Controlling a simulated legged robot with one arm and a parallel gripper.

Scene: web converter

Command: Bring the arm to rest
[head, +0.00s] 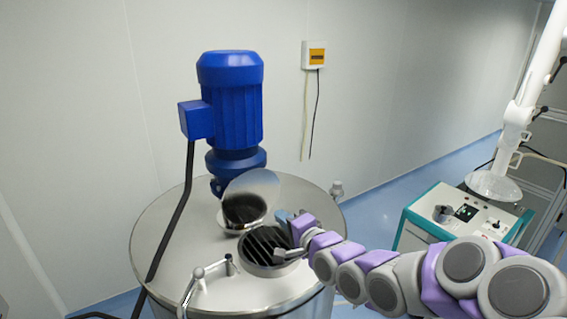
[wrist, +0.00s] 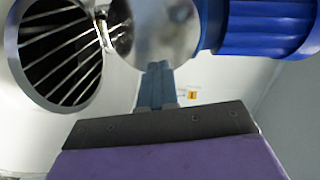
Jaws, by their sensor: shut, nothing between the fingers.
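My arm reaches in from the right in the head view, over the lid of a steel tank (head: 160,245). My gripper (head: 281,215) is at the right edge of the round hatch opening, close to the raised hatch cover. In the wrist view its blue-grey fingers (wrist: 156,80) are together with nothing between them. The hatch opening (head: 266,246) has a grille of bars and also shows in the wrist view (wrist: 65,55). The round, shiny hatch cover (head: 250,195) stands open behind it. I cannot tell whether the fingers touch the cover.
A blue motor (head: 232,105) rises from the tank behind the hatch, with a black cable on its left. A bent metal pipe handle (head: 205,272) stands at the lid's front. A white and teal control cabinet (head: 460,220) is at right. Blue floor is open between them.

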